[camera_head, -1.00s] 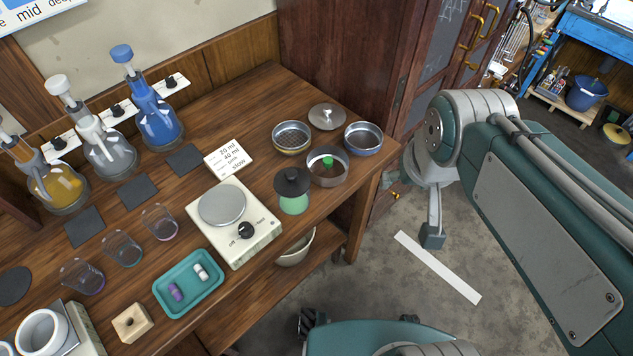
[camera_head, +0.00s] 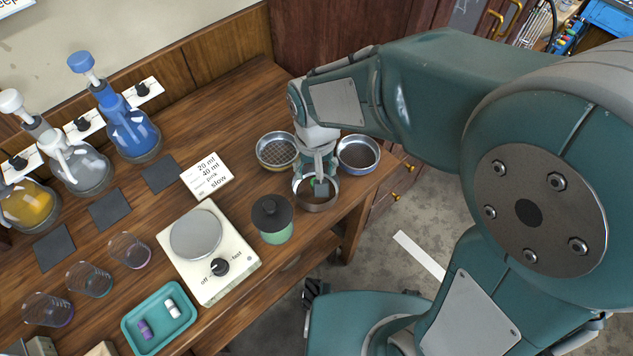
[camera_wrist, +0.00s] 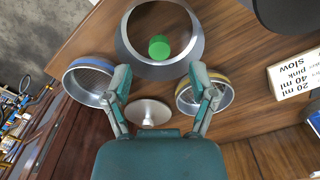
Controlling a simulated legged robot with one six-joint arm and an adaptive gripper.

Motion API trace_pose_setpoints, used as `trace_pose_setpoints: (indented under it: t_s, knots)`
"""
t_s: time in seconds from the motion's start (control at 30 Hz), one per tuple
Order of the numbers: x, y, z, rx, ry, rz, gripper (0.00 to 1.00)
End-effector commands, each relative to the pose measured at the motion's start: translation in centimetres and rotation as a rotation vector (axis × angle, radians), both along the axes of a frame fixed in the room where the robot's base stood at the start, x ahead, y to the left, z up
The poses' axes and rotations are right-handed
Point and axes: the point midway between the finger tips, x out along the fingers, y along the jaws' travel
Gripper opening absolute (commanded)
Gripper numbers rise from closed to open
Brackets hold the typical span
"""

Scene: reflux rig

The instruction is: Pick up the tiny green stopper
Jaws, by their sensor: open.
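The tiny green stopper (camera_wrist: 159,47) lies inside a grey metal ring (camera_wrist: 193,52), against a wood-brown floor. In the head view only a sliver of the stopper (camera_head: 312,182) shows, beside my fingers; the ring (camera_head: 317,207) is around it. My gripper (camera_wrist: 158,74) is open and empty, pointing down over the ring. In the wrist view its two fingers are spread wide, left and right of the ring's near edge, with the stopper centred between them but farther up the picture. In the head view my gripper (camera_head: 318,187) partly covers the ring.
A mesh sieve (camera_head: 277,151) and a blue-banded pan (camera_head: 358,154) flank my gripper. A knobbed metal lid (camera_wrist: 148,112) lies near my palm in the wrist view. A dark-lidded green jar (camera_head: 272,220) stands left of the ring. The bench edge is close on the right.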

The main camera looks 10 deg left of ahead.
Motion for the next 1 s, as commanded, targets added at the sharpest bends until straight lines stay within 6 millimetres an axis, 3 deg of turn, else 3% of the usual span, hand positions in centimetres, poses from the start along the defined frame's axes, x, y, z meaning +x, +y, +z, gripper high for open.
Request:
trace_pose_setpoints:
  t_s: [0.4, 0.7, 0.93, 1.0]
  knots:
    - [0.3, -0.2, -5.1, -0.001, 0.002, 0.001, 0.74]
    - [0.3, -0.2, -5.7, 0.002, -0.002, 0.000, 0.74]
    - [0.3, -0.2, -5.7, 0.002, -0.002, 0.001, 0.22]
    - [0.3, -0.2, -5.7, 0.002, -0.002, 0.001, 0.16]
